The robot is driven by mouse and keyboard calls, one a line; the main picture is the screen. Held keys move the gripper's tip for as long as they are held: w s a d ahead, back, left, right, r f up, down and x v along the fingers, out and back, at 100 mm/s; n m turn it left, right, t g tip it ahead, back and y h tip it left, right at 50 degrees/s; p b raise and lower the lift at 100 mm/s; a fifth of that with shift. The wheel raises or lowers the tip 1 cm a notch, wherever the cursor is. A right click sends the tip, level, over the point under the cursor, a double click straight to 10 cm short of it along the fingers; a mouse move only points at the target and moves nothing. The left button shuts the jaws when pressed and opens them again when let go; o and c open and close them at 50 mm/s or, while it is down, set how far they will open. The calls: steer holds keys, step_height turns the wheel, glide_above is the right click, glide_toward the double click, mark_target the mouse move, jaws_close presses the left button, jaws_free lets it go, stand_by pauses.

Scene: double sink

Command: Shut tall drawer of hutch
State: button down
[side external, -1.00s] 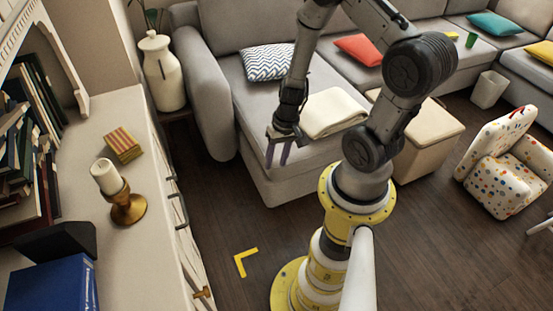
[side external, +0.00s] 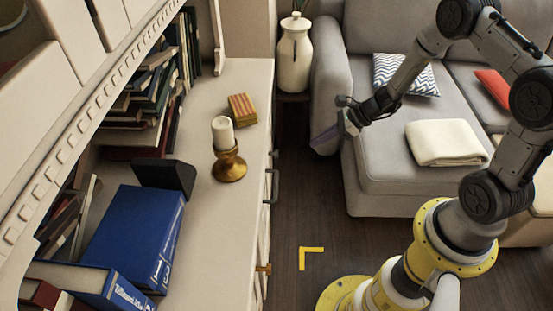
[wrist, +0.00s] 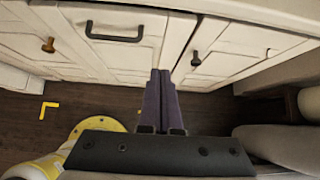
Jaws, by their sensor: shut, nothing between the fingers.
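The hutch is a cream cabinet (side external: 240,92) along the left of the side view, its front facing the floor on the right. The wrist view shows its front from above, with a panel bearing a dark bar handle (wrist: 113,38) and panels with knobs beside it. I cannot tell which panel is the tall drawer or how far it stands out. My gripper (side external: 322,146) is shut and empty, to the right of the hutch front and apart from it. In the wrist view my purple fingers (wrist: 160,76) lie together, pointing toward the front, right of the bar handle.
A candle holder (side external: 229,163), a striped block (side external: 242,109) and a blue binder (side external: 135,235) are on the hutch top. A white vase (side external: 295,58) stands behind. The grey sofa (side external: 385,190) is close to my gripper. Dark floor (side external: 315,215) lies between hutch and sofa.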

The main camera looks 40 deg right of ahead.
steer(key=a+r+x, duration=0.1)
steer(key=x, duration=1.3)
steer(key=shift+w+a, duration=0.5)
steer(key=shift+a, duration=0.1)
steer(key=shift+r, duration=0.1)
